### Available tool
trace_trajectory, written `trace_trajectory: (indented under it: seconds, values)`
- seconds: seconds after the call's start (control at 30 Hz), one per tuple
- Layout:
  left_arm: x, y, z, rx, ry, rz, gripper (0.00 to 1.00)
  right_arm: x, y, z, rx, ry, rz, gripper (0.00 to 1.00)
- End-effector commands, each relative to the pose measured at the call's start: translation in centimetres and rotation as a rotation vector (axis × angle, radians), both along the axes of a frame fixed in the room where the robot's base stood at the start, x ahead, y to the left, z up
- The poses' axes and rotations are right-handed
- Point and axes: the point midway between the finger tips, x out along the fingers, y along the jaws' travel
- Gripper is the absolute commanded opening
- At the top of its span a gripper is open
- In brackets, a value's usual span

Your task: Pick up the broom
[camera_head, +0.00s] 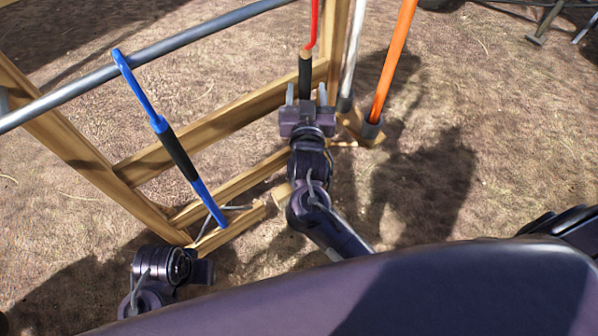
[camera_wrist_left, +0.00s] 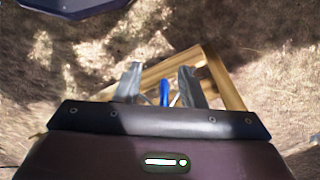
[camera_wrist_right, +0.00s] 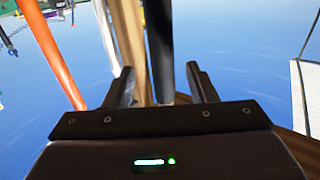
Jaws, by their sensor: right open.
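Several long-handled tools lean on a wooden rack; their lower ends are hidden or out of view, so I cannot tell which is the broom. A red handle with a black grip (camera_head: 305,75) stands at my right gripper (camera_head: 306,92). In the right wrist view, a dark pole (camera_wrist_right: 160,45) lies between the open fingers (camera_wrist_right: 160,72), with a gap on each side. A blue handle with a black grip (camera_head: 178,152) leans at the left. My left gripper (camera_wrist_left: 160,78) is open low beside the rack, with a blue handle end (camera_wrist_left: 164,92) showing between its fingers.
The wooden rack (camera_head: 200,130) and a grey metal rail (camera_head: 200,32) cross the space ahead. A white pole (camera_head: 351,50) and an orange pole (camera_head: 393,62) stand right of the red handle. Dry ground (camera_head: 510,120) at right is clear.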

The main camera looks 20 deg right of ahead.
Motion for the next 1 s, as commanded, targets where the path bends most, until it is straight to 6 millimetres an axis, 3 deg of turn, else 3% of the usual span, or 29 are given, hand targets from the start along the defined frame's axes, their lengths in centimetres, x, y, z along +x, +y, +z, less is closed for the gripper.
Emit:
trace_trajectory:
  seconds: [0.5, 0.8, 1.0]
  values:
    - [0.3, -0.8, 0.3, -0.021, -0.042, -0.019, 0.36, 6.6, -1.5, 0.3, -0.002, -0.002, 0.0, 0.51]
    - [0.4, -1.0, 0.4, -0.025, -0.052, -0.021, 0.36, 7.1, -1.6, 0.3, 0.0, 0.0, 0.001, 0.51]
    - [0.4, -1.0, 0.4, -0.025, -0.051, -0.021, 0.36, 7.1, -1.6, 0.3, 0.0, 0.0, 0.001, 0.27]
